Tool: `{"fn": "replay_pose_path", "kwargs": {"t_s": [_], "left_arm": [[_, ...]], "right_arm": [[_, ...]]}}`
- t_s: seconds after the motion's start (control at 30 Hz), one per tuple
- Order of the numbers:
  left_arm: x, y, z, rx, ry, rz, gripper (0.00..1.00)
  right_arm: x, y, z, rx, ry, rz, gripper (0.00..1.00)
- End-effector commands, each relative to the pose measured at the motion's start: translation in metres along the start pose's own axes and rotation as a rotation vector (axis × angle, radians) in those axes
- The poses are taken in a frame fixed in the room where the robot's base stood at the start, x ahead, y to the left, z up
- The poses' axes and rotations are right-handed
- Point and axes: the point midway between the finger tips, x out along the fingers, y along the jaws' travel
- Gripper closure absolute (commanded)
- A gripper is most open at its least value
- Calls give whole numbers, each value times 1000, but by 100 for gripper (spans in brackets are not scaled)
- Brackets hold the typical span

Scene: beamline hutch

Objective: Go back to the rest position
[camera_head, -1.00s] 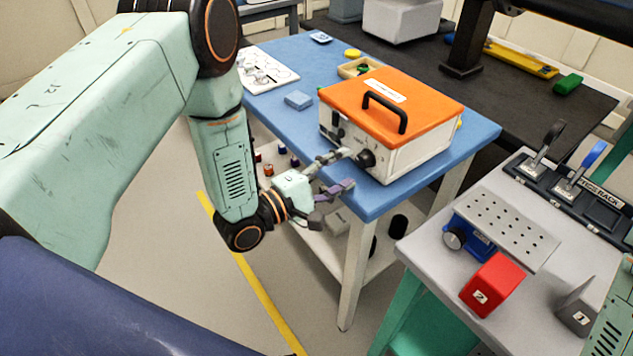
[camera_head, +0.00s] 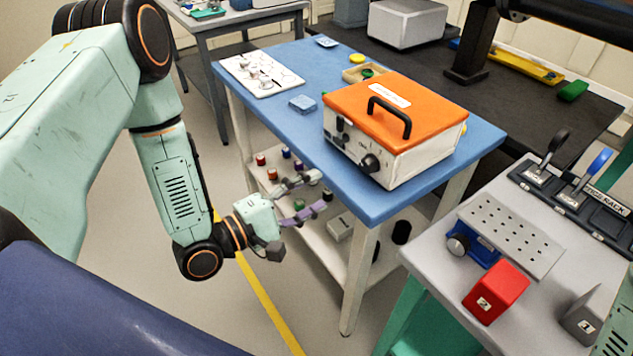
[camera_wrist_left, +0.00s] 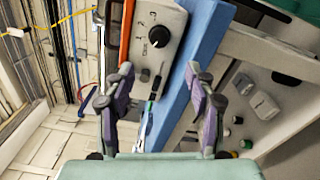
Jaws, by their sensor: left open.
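My left gripper (camera_head: 310,196) is open and empty in the head view. It hangs in front of the near left edge of the blue table, clear of the orange-topped box. In the left wrist view, its two purple-grey fingers (camera_wrist_left: 160,105) stand wide apart with nothing held between them. The orange-topped box (camera_head: 430,152) with a black handle and a black knob (camera_head: 369,163) stands on the blue table (camera_head: 320,80). The box's knob panel also shows in the left wrist view (camera_wrist_left: 172,18), beyond the fingers. My right gripper is not in view.
A lower shelf (camera_head: 318,238) under the blue table holds several small coloured items. A grey bench (camera_head: 430,250) at the right carries a red block (camera_head: 496,291), a perforated plate (camera_head: 510,235) and levers. Open floor (camera_head: 130,280) lies left of the table.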

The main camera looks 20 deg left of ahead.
Motion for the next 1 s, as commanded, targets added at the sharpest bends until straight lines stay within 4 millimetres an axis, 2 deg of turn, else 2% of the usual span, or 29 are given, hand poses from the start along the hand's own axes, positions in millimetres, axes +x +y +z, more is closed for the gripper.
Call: {"fn": "replay_pose_path", "kwargs": {"t_s": [0.23, 0.37, 0.47, 0.67, 0.87, 1.0], "left_arm": [[0, 0, 0, 21, 0, 0, 45], [0, -10, -3, 144, 11, -48, 45], [-5, -30, -11, 292, 48, -150, 45], [-28, -84, -23, 564, 81, -437, 45], [-73, -144, -19, 786, -4, -783, 45], [-121, -185, -6, 897, -142, -1043, 45]], "right_arm": [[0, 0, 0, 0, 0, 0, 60], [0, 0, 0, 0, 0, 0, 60], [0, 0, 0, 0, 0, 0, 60], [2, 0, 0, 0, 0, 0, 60], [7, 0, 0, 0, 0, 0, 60], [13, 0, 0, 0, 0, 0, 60]]}}
